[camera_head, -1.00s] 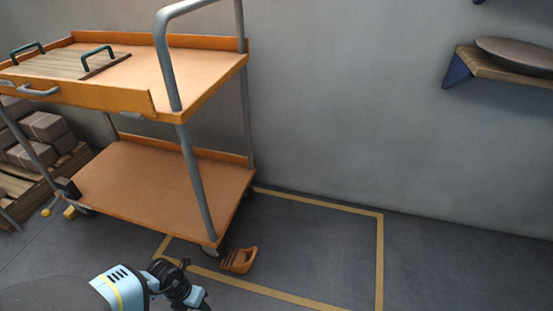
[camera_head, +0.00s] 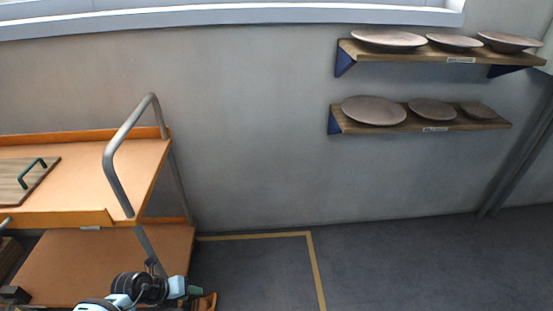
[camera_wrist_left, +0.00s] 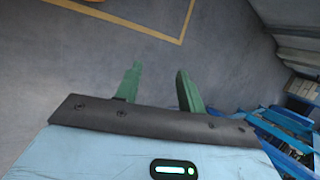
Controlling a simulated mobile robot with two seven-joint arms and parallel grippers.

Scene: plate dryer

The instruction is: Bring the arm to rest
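My left arm comes in at the bottom left of the head view, in front of the orange cart. Its gripper (camera_head: 186,289) is small there and partly cut by the view. In the left wrist view the two green fingers of the left gripper (camera_wrist_left: 160,70) stand apart with nothing between them. Below them is bare grey floor. My right arm and gripper are in neither view.
The orange two-tier cart (camera_head: 85,216) stands at the left, a board with handles (camera_head: 28,178) on top. An orange chock (camera_head: 206,302) lies by its foot. Plates rest on an upper shelf (camera_head: 440,58) and lower shelf (camera_head: 420,124). Floor at right is clear.

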